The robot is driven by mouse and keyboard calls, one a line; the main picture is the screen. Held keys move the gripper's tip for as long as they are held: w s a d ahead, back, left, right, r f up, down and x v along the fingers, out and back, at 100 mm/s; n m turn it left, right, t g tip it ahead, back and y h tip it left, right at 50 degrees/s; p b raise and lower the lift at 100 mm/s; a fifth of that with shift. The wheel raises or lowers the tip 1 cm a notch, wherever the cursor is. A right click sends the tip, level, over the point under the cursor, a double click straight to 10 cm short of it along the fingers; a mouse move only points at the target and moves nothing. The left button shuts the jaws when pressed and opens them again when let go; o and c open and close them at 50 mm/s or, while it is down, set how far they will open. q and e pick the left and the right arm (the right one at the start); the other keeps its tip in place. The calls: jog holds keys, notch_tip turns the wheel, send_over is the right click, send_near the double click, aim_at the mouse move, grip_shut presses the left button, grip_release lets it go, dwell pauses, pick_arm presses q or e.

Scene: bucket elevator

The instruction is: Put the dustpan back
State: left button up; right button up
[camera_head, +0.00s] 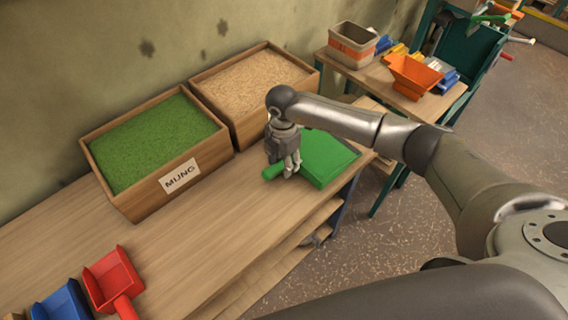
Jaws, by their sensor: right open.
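A green dustpan (328,160) lies on the wooden bench at its right end, its short handle pointing left. My right gripper (284,170) comes down from above at the handle, its fingers open and partly covering it. Whether the fingers touch the handle cannot be told. A red dustpan (112,278) and a blue dustpan (62,303) lie at the bench's front left, the blue one cut off by the picture's lower edge. My left gripper is not in view.
A wooden box of green grain labelled MUNG (181,177) and a box of tan grain (232,92) stand along the wall. The bench middle (215,232) is clear. A small table (438,100) holds an orange hopper (412,75) and a bin (352,42).

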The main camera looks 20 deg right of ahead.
notch_tip(320, 180, up, 10)
jog(key=b, duration=0.2)
jog(key=shift+r, duration=0.25)
jog(key=shift+s+a+f, duration=0.1)
jog(key=shift+a, duration=0.05)
